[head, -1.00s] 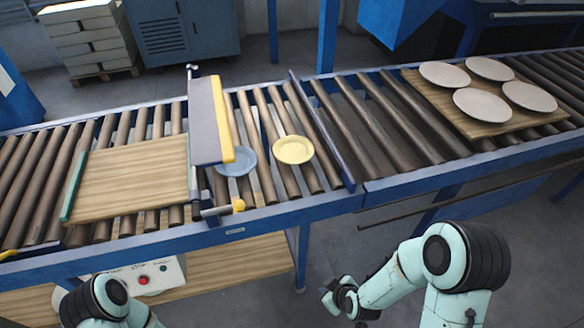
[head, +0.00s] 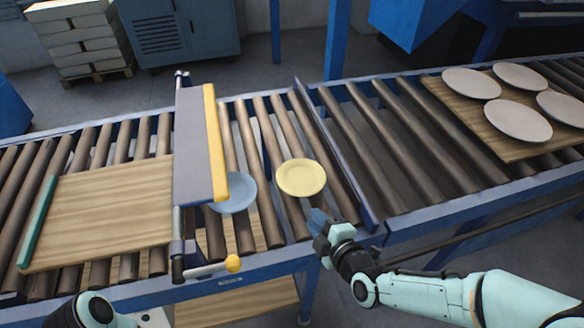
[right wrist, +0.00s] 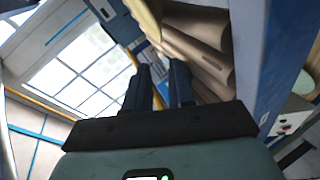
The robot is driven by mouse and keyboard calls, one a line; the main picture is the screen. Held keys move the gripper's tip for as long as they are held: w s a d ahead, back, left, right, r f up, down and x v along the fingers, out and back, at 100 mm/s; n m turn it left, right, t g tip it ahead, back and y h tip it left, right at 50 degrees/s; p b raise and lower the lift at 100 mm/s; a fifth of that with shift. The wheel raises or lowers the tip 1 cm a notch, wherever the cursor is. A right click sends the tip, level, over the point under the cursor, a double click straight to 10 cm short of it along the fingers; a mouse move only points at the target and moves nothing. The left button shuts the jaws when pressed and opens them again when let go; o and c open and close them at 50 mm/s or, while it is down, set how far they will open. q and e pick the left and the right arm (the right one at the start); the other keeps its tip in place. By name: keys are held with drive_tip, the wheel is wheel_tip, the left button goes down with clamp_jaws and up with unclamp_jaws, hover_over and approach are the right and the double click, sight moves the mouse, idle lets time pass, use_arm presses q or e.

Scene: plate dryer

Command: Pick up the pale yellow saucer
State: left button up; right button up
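The pale yellow saucer (head: 301,178) lies flat on the conveyor rollers, just right of the blue plate. A pale yellow edge, likely the saucer (right wrist: 145,18), shows at the top of the right wrist view. My right gripper (head: 316,216) is just in front of the saucer, near the conveyor's front rail, and appears apart from it. In the right wrist view my right gripper (right wrist: 160,78) has its two dark fingers apart with nothing between them. Only part of my left arm shows at the lower left; its gripper is out of view.
A blue plate (head: 236,192) sits left of the saucer, partly under a grey panel with a yellow edge (head: 200,145). A raised blue divider (head: 338,158) stands to the right. A wooden board (head: 478,122) with several pale plates lies further right.

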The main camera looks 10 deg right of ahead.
drive_tip(key=b, duration=0.2)
approach(293, 195)
drive_tip(key=x, duration=0.5)
drive_tip(key=shift+a, duration=0.1)
drive_tip(key=x, duration=0.3)
drive_tip(key=shift+w+f+b, duration=0.3)
drive_tip(key=shift+b, duration=0.1)
drive_tip(key=shift+w+a, duration=0.1)
drive_tip(key=shift+w, duration=0.35)
use_arm(q)
drive_tip(key=f, duration=0.1)
drive_tip(key=w+f, duration=0.2)
drive_tip(key=shift+w+a+t, duration=0.1)
drive_tip(key=shift+a+t, duration=0.2)
drive_tip(key=shift+t, duration=0.1)
use_arm(e)
clamp_jaws()
